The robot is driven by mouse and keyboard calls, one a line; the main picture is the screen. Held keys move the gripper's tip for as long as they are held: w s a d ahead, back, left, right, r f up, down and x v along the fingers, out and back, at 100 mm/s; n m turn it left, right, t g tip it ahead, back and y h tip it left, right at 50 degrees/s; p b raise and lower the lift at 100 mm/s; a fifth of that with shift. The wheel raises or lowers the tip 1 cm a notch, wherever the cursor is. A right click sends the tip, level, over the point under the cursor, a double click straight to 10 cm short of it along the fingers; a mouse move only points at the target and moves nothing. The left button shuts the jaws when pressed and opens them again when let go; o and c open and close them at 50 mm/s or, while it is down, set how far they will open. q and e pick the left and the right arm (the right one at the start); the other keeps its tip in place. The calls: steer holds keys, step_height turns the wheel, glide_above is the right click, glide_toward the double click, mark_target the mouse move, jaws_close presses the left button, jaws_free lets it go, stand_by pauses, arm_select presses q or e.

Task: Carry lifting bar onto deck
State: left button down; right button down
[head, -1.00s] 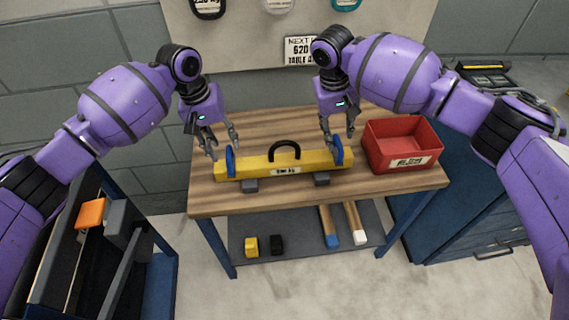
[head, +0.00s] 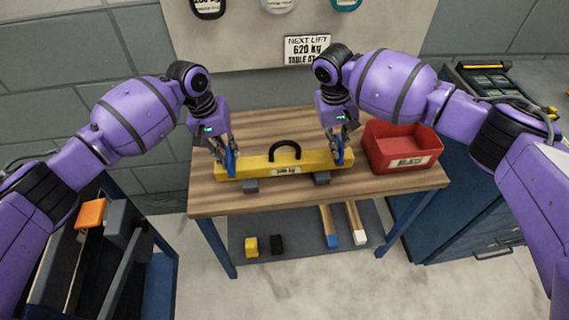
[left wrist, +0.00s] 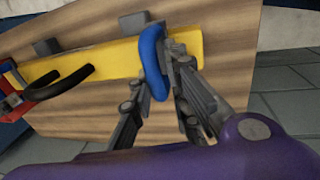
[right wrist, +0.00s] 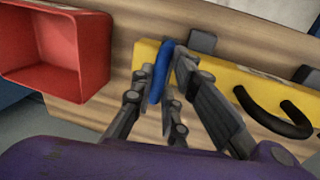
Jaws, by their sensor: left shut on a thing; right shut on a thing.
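The yellow lifting bar (head: 258,169) lies level on two grey blocks on the wooden bench (head: 265,127). It has a black arched handle (head: 286,147) at its middle and a blue loop near each end. My left gripper (head: 229,160) is shut on the left blue loop, which shows between its fingers in the left wrist view (left wrist: 152,60). My right gripper (head: 341,154) is shut on the right blue loop, seen between its fingers in the right wrist view (right wrist: 160,72). The fingers partly hide both loops in the head view. I cannot tell which surface is the deck.
A red bin (head: 404,163) stands on the bench just right of the bar. A lower shelf (head: 290,240) holds small blocks and two wooden-handled tools. A dark rack with an orange block (head: 91,214) stands at lower left. Blue drawers (head: 475,215) stand at right.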

arm_select(q)
steer(key=shift+w+d+r, duration=0.1)
steer(key=shift+r, duration=0.15)
arm_select(e)
steer(key=shift+w+d+r, duration=0.1)
steer(key=shift+r, duration=0.1)
